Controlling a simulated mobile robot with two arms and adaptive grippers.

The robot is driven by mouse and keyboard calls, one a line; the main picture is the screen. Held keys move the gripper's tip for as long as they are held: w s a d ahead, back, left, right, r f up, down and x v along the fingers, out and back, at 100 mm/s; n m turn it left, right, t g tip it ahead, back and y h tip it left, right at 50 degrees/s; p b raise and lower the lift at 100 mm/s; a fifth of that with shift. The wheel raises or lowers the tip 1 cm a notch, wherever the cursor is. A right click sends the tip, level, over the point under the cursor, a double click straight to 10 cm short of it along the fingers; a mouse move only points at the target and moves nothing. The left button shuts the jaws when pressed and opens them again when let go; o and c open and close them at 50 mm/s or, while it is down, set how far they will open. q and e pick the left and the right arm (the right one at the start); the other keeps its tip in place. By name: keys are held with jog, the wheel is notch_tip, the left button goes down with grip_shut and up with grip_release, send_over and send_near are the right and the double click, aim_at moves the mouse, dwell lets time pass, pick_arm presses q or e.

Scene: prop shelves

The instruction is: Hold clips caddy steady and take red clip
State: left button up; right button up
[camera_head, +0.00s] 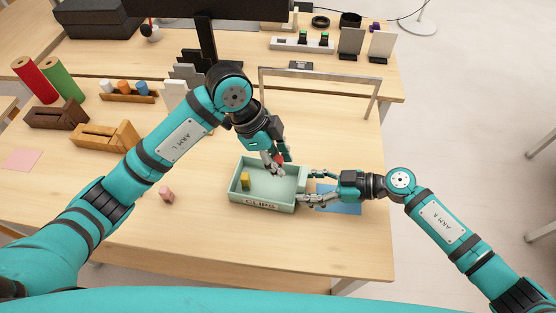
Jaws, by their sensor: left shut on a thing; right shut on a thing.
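The clips caddy (285,208) is a pale green open tray with a CLIPS label on its front wall, standing on the table in the head view. My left gripper (274,167) is over the caddy's back right part, pointing down, shut on the red clip (280,159). The clip is mostly hidden by the fingers, and I cannot tell whether it touches the caddy floor. My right gripper (312,186) comes in from the right and is shut on the caddy's right wall. A yellow clip (245,181) is in the caddy's left part.
A blue mat (345,206) lies under my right gripper. A small pink block (166,194) is on the table left of the caddy. A grey frame (322,77) stands behind. Wooden holders (105,136) and red and green rolls (36,80) are at left. The front table area is clear.

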pick_arm(q)
jog(key=shift+r, duration=0.1)
pick_arm(e)
jog(key=o, duration=1.2)
jog(key=shift+c, duration=0.2)
jog(key=shift+d, duration=0.1)
jog(key=v, duration=1.1)
jog(key=shift+s+d+r, duration=0.1)
jog(key=shift+d, duration=0.3)
pick_arm(q)
jog(key=shift+d, duration=0.1)
pick_arm(e)
jog(key=shift+d, duration=0.1)
